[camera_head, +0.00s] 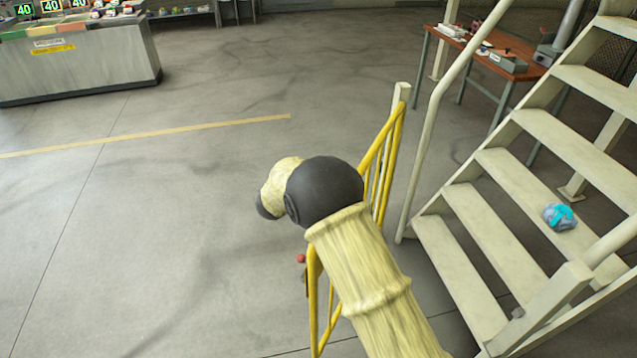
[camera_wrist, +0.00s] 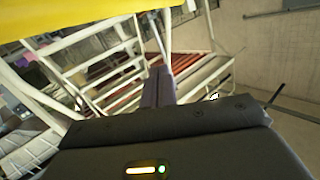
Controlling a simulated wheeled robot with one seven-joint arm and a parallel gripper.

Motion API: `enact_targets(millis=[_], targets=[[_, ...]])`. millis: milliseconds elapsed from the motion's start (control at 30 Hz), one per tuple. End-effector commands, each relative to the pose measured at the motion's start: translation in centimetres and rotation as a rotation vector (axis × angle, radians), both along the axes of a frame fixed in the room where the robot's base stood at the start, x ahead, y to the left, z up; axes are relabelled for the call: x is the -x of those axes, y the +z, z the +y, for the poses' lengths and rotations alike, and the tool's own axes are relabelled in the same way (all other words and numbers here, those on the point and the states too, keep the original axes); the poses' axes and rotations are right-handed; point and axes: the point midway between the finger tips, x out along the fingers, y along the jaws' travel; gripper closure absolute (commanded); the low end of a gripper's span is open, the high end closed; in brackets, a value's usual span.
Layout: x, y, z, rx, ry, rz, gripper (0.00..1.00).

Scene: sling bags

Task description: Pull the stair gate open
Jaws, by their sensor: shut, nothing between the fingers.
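The yellow stair gate (camera_head: 384,160) stands beside the foot of the stairs, with its far end at a pale post (camera_head: 401,93). My arm hides its middle. Its near bars (camera_head: 313,300) show left of my arm, with a small red knob (camera_head: 300,258) beside them. My gripper's fingers are hidden behind my arm in the head view. In the wrist view my gripper (camera_wrist: 157,84) is shut and empty. A yellow bar (camera_wrist: 70,20), probably part of the gate, crosses the top of that view close to the camera. I cannot tell whether the fingers touch the gate.
Pale stairs (camera_head: 512,215) with a handrail (camera_head: 437,100) rise at the right. A blue and grey bag (camera_head: 560,216) lies on one step. A brown table (camera_head: 505,58) stands behind the stairs, a grey counter (camera_head: 85,65) at far left. The floor left of the gate is clear.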

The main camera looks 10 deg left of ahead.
Motion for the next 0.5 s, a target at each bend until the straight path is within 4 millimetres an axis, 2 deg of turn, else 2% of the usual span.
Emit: enact_targets(millis=[100, 300, 400, 500], targets=[[-1.4, -0.1, -1.7, -0.028, 0.072, 0.022, 1.0], [-2.7, -0.9, -5.3, -0.08, 0.237, 0.105, 1.0], [-2.3, -2.0, -7.6, -0.106, 0.334, 0.183, 1.0], [-0.7, -3.5, -10.2, -0.13, 0.42, 0.28, 1.0]])
